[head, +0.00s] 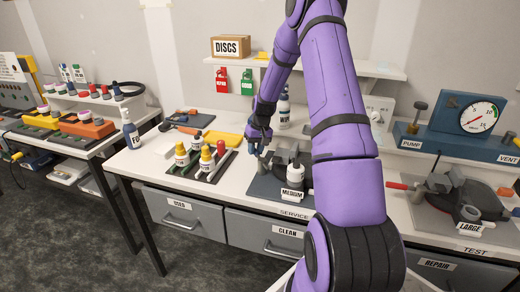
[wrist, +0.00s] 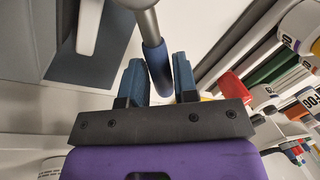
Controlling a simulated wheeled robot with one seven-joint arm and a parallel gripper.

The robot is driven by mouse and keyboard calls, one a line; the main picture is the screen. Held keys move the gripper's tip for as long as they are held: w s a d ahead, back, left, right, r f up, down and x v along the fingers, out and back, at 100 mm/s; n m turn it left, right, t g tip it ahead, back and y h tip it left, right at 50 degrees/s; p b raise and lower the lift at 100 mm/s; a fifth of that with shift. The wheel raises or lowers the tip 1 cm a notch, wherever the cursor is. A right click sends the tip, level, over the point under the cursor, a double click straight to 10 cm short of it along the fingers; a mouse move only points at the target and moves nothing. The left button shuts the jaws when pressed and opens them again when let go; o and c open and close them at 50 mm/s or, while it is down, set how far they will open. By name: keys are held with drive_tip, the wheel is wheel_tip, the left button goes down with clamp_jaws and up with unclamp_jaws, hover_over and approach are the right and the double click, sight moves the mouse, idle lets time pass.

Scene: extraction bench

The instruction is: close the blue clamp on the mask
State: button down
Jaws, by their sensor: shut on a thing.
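The medium mask (head: 280,158) is a dark piece on a blue-grey mat (head: 262,187) at the bench's front, behind a "MEDIUM" label; my arm hides part of it. My gripper (head: 258,150) is low at the mask's left side. In the wrist view my gripper (wrist: 158,82) has its two blue fingers on either side of the blue clamp's handle (wrist: 155,60), a blue sleeve on a grey metal bar. It is shut on this handle. The clamp's far end and its seat on the mask are hidden or out of view.
Yellow-capped bottles (head: 205,158) stand in a dark rack just left of the mat. A yellow tray (head: 222,140) lies behind them. At right are the large mask (head: 463,195) with a red-handled clamp (head: 398,186) and the pump gauge box (head: 460,115).

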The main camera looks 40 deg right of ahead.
drive_tip(key=a+n, duration=0.2)
drive_tip(key=shift+w+n+g, duration=0.3)
drive_tip(key=shift+n, duration=0.1)
drive_tip(key=n, duration=0.1)
drive_tip(key=a+n, duration=0.1)
drive_tip(key=shift+a+n+g, duration=0.3)
drive_tip(key=shift+n, duration=0.1)
drive_tip(key=shift+s+a+n, duration=0.15)
drive_tip(key=shift+a+n, duration=0.55)
drive_tip(key=shift+n, duration=0.4)
drive_tip(key=shift+s+a+n+g, duration=0.2)
drive_tip(key=shift+a+n, duration=0.15)
drive_tip(key=shift+n, duration=0.25)
drive_tip(key=shift+s+a+n+g, duration=0.1)
drive_tip(key=shift+a+n+g, duration=0.1)
drive_tip(key=shift+a+n, duration=0.3)
drive_tip(key=shift+d, duration=0.1)
drive_tip(key=c, duration=0.9)
unclamp_jaws()
drive_tip(key=shift+r, duration=0.1)
drive_tip(key=v, duration=1)
drive_tip(key=shift+r, duration=0.3)
